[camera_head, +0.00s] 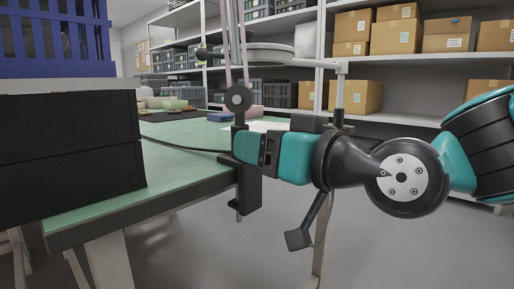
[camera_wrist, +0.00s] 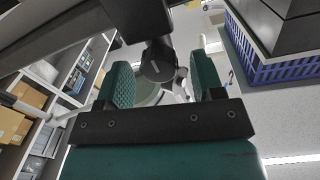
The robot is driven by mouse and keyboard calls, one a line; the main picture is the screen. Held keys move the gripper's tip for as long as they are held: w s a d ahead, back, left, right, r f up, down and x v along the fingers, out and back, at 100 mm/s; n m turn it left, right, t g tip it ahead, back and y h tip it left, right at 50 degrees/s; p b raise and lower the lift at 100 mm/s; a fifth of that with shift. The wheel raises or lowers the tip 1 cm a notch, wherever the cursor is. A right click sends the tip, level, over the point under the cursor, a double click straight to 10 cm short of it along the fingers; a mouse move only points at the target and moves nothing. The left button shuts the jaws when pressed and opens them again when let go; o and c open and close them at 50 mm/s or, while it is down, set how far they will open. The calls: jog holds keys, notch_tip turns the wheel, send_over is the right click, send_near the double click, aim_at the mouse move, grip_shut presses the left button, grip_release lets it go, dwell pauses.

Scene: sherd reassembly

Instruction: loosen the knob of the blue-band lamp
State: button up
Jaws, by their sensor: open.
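A lamp stand (camera_head: 238,125) rises from a black clamp (camera_head: 250,188) on the table edge, with thin rods above it. A round dark knob-like joint with a grey centre (camera_head: 238,98) sits on the stand. A pale ring-shaped lamp head (camera_head: 270,52) is behind. I cannot make out a blue band. My gripper (camera_head: 243,146) is level, at the stand just below the round joint. In the wrist view my gripper (camera_wrist: 162,70) is open, and a dark round part (camera_wrist: 158,62) shows between its teal pads, apparently untouched. I cannot tell whether this part is the round joint.
A green-topped table (camera_head: 180,165) carries black boxes (camera_head: 70,145) and a blue crate (camera_head: 60,40) at left. Small items (camera_head: 165,104) lie farther back. Shelves with cardboard boxes (camera_head: 400,35) stand behind. Floor right of the table looks clear.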

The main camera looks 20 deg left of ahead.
jog(key=shift+x, duration=0.8)
jog(key=c, duration=0.9)
jog(key=shift+f+n+b, duration=0.2)
jog(key=shift+n+b, duration=0.4)
jog(key=shift+b, duration=0.25)
jog(key=shift+n+b, duration=0.45)
jog(key=shift+n, duration=0.05)
jog(key=shift+r+n, duration=0.15)
jog(key=shift+n, duration=0.35)
jog(key=o, duration=0.9)
